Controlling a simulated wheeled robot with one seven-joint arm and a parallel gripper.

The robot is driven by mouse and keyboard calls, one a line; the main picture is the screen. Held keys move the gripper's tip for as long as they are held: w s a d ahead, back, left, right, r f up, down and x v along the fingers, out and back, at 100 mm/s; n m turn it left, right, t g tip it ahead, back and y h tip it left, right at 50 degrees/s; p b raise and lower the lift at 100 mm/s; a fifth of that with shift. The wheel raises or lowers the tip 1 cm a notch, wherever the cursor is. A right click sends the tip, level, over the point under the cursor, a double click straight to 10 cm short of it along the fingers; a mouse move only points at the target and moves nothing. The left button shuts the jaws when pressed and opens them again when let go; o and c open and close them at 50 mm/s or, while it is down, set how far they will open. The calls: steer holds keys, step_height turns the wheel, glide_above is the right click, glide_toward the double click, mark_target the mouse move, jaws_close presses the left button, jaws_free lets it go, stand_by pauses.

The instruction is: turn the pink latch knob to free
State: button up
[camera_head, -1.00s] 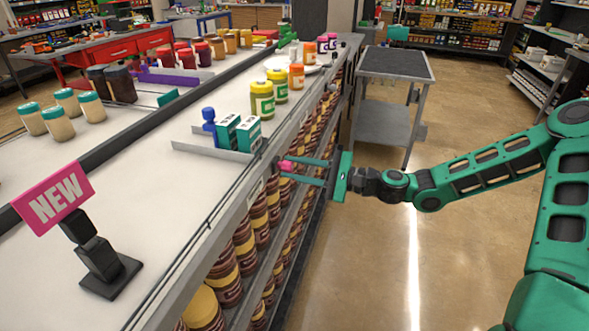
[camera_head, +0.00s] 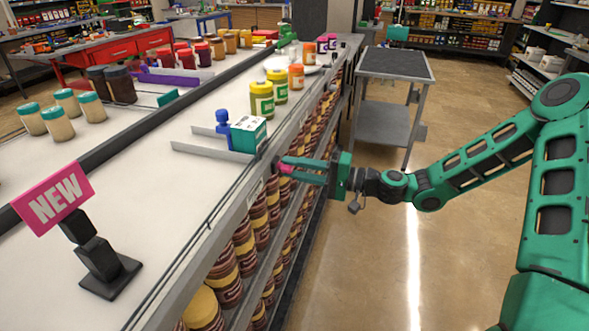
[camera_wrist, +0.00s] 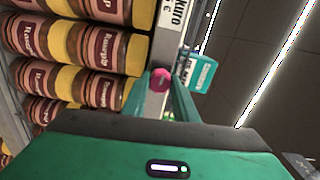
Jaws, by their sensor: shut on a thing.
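The pink latch knob (camera_head: 285,168) sticks out from the front edge of the long white counter. It also shows in the wrist view (camera_wrist: 160,79), between the tips of my two teal fingers. My gripper (camera_head: 291,166) reaches in from the right and is shut on the knob. In the wrist view my gripper (camera_wrist: 161,88) is rolled, with the shelf on the left. The latch behind the knob is hidden, so its angle cannot be told.
A teal and white box (camera_head: 248,134) stands on the counter just above the knob, beside a blue piece (camera_head: 223,122) and a metal rail. Brown jars (camera_head: 245,246) fill the shelf below. A grey cart (camera_head: 395,65) stands behind my arm; floor there is clear.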

steer(key=shift+f+n, duration=0.2)
steer(key=shift+n, duration=0.3)
steer(key=o, duration=1.1)
steer(key=shift+d, duration=0.1)
steer(key=shift+c, duration=0.2)
steer(key=v, duration=1)
steer(key=shift+d, duration=0.35)
steer(key=shift+s, duration=0.15)
